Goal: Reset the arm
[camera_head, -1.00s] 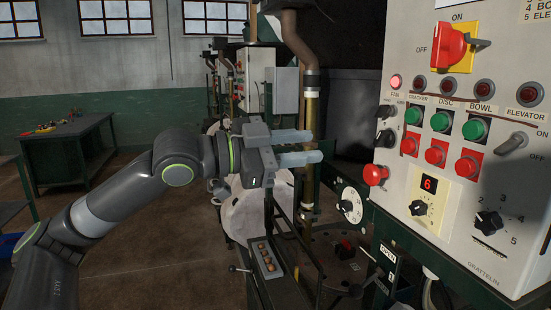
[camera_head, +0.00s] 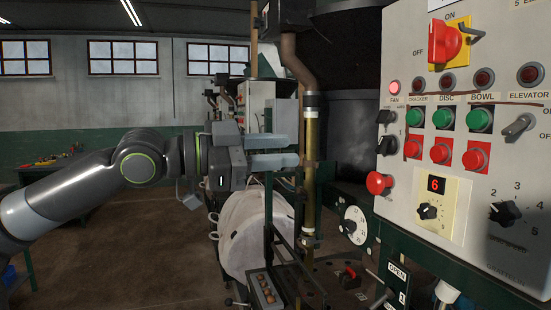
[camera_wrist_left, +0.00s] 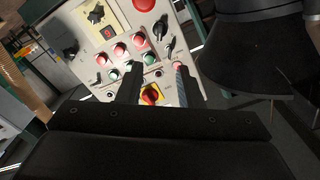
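My left arm comes in from the left in the head view. Its gripper (camera_head: 272,152) is in mid-air left of the control panel, with two pale fingers pointing right. The fingers are apart with nothing between them. In the left wrist view the two dark fingers (camera_wrist_left: 154,84) are also apart, with the panel beyond them. The control panel (camera_head: 470,250) carries a red rotary switch (camera_head: 445,45) on a yellow plate, which also shows in the left wrist view (camera_wrist_left: 151,95). My right gripper is not in either view.
A brass-coloured vertical pipe (camera_head: 312,140) stands just beyond the fingertips. A white bulk bag (camera_head: 243,235) hangs below and behind the gripper. A small tray with round brown items (camera_head: 263,288) is at the bottom. The floor at left (camera_head: 150,250) is open, with a green bench (camera_head: 85,200) behind my arm.

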